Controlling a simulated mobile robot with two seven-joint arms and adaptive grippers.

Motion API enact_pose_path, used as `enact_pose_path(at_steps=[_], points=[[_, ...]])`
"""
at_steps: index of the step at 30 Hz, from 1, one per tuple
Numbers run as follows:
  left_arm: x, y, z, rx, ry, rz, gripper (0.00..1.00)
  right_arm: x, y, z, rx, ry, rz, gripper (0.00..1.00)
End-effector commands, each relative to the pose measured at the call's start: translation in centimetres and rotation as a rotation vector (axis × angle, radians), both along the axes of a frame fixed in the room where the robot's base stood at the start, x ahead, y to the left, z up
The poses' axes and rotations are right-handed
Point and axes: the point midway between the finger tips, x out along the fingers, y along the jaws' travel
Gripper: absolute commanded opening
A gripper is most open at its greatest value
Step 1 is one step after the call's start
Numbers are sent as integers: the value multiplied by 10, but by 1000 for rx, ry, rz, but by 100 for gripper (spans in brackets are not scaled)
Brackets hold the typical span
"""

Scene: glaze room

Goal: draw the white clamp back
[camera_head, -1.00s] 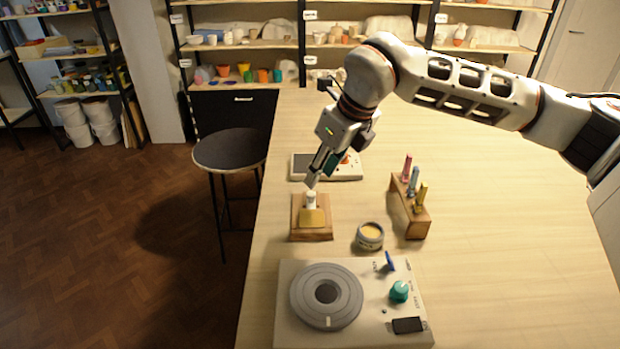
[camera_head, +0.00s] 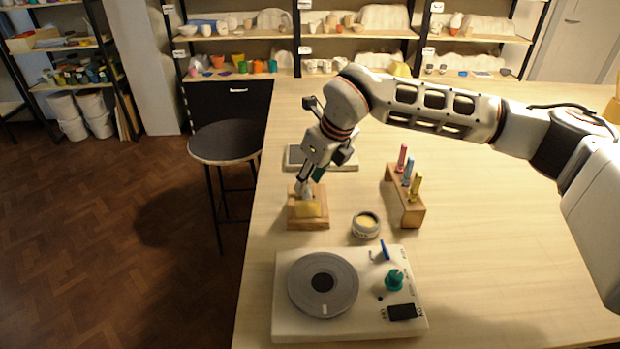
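The white clamp (camera_head: 307,195) stands on a wooden block (camera_head: 308,223) near the table's left edge, behind a yellow piece (camera_head: 308,209) on the same block. My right gripper (camera_head: 303,187) points down at the clamp from above, its fingertips at the clamp's top and partly covering it. Whether the fingers are closed on the clamp is too small to tell. My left gripper is not in view.
A wheel unit (camera_head: 286,325) with a grey disc and a teal knob stands in front. A small tin (camera_head: 366,226) and a wooden rack (camera_head: 411,213) of coloured tools stand right of the block. A flat panel (camera_head: 345,163) lies behind. The table's right side is clear.

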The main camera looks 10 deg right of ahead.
Motion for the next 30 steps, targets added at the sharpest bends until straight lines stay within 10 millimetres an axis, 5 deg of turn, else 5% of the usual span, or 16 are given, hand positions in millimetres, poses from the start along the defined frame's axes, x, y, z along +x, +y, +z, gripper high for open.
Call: enact_pose_path(at_steps=[1,4,26,27,30], points=[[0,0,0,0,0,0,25,0,0,0,0,0,0,22],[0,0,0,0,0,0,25,0,0,0,0,0,0,0],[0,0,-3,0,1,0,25,26,-6,1,0,-6,-2,0],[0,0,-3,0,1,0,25,26,-6,2,0,-6,-2,26],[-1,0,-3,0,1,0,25,26,-6,1,0,-5,-1,33]])
